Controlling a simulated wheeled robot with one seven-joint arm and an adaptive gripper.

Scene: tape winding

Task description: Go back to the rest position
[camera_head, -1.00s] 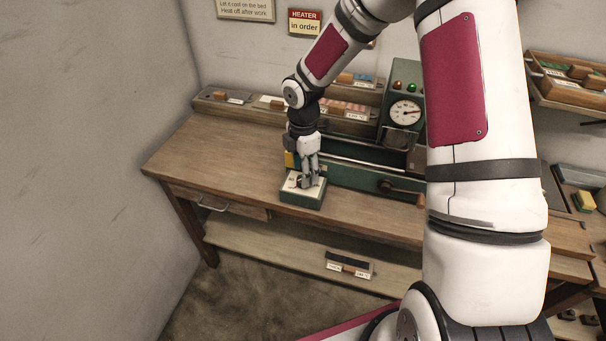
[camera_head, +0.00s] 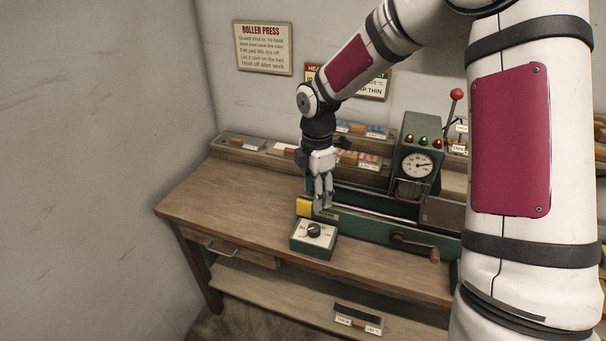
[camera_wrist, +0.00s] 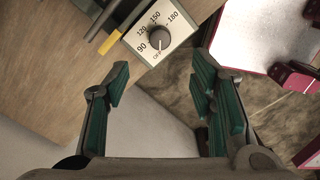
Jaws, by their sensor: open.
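My gripper (camera_head: 323,205) hangs fingers down above and behind the heater dial box in the head view. In the wrist view my gripper (camera_wrist: 160,95) is open, with nothing between its green-padded fingers. The dial box (camera_head: 312,240) is a small green box with a pale top and a dark round knob (camera_head: 314,230), standing at the front of the bench. The wrist view shows the knob (camera_wrist: 158,38) on a face (camera_wrist: 172,28) marked 90, 120, 150, 180 and OFF. The gripper is clear of the knob.
A green roller press (camera_head: 380,226) with a crank (camera_head: 412,246), a gauge (camera_head: 416,164) and a red-knobbed lever (camera_head: 456,96) stands behind the box on the wooden bench (camera_head: 215,205). Trays of small parts (camera_head: 245,145) line the back wall. The bench's left part is clear.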

